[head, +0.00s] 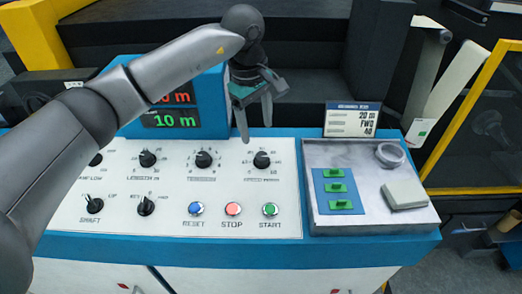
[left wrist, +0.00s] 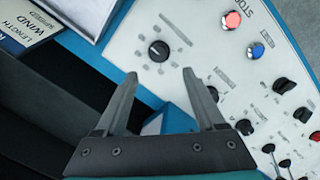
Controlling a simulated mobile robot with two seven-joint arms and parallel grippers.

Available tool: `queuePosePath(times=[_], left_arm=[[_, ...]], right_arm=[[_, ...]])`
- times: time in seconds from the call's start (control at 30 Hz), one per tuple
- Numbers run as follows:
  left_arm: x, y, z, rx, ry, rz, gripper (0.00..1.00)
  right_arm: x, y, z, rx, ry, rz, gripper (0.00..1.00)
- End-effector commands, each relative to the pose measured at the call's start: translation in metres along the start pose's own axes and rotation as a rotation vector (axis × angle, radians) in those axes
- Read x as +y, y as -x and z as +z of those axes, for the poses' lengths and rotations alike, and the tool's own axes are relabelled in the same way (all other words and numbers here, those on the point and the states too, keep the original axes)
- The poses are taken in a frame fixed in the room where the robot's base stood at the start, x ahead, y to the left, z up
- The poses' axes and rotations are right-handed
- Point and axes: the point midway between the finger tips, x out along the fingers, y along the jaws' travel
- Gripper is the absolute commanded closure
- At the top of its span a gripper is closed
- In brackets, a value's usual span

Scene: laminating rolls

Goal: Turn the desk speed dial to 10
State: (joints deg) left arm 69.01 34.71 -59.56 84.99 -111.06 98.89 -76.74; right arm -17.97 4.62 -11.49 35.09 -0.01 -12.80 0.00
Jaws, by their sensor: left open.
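The speed dial (head: 262,160) is the black knob at the right end of the upper row on the white desk panel. Its printed scale is too small to read surely. It also shows in the left wrist view (left wrist: 158,50), just beyond the fingertips, with a light pointer mark toward the upper left. My left gripper (head: 255,129) is open and empty, fingers pointing down behind and above the dial, apart from it. In the left wrist view the gripper (left wrist: 160,76) has its two fingers spread, with the dial between their lines. My right gripper is not in view.
Nearby on the panel are the tension dial (head: 203,159), length dial (head: 148,158) and the reset (head: 196,208), stop (head: 233,209) and start (head: 270,209) buttons. A grey tray (head: 322,155) and an upright card (head: 352,119) stand right. A display (head: 178,119) reads 10 m.

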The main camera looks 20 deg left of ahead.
Motion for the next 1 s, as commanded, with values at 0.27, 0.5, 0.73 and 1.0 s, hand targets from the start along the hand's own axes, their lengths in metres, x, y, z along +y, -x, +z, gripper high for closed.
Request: queuePosePath(times=[0.27, 0.5, 0.73, 1.0], left_arm=[[0.000, -0.061, 0.001, -0.003, 0.000, -0.002, 0.29], [0.000, -0.090, 0.001, -0.001, 0.000, 0.001, 0.29], [0.001, -0.096, 0.001, -0.001, -0.001, 0.001, 0.29], [0.001, -0.095, 0.001, -0.001, -0.001, 0.001, 0.42]], right_arm=[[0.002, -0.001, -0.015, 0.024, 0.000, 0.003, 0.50], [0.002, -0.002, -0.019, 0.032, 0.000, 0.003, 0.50], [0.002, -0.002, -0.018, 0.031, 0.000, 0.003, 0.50], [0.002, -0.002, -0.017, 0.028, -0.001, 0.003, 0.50]])
